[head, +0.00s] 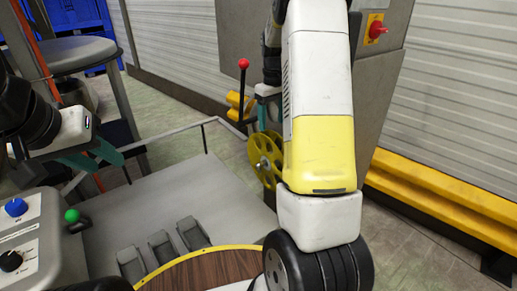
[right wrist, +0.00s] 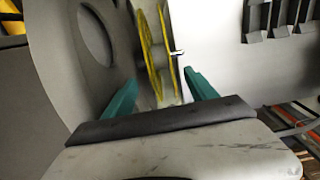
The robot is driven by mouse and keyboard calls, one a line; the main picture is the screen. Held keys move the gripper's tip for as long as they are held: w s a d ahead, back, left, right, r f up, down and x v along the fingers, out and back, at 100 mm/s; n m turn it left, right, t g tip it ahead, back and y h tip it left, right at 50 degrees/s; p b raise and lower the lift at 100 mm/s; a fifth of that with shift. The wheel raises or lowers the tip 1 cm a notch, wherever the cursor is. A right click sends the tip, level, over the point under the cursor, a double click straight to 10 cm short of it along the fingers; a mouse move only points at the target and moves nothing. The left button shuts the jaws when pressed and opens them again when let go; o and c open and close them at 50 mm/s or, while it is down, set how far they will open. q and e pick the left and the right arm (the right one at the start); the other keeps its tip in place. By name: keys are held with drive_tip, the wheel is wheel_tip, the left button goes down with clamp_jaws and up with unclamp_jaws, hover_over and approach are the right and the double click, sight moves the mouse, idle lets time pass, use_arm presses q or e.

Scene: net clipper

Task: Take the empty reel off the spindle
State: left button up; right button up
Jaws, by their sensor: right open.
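The yellow reel (head: 264,154), with holes in its flange, sits upright on the spindle at the machine's far right side. My right arm hides part of it in the head view. In the right wrist view the reel (right wrist: 154,50) is seen edge-on, with two thin flanges, and a short metal spindle tip (right wrist: 177,53) sticks out to its right. My right gripper (right wrist: 160,92) is open, its teal fingers on either side of the reel's line and apart from each other. My left gripper (head: 98,160) is at the left with its teal fingers spread, away from the reel.
A red-knobbed lever (head: 243,64) and yellow handles (head: 238,104) stand just behind the reel.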

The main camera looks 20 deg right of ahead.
sight(271, 135)
wheel_tip(271, 135, down, 7)
drive_tip(key=shift+w+f, duration=0.1)
clamp_jaws()
idle(0.5)
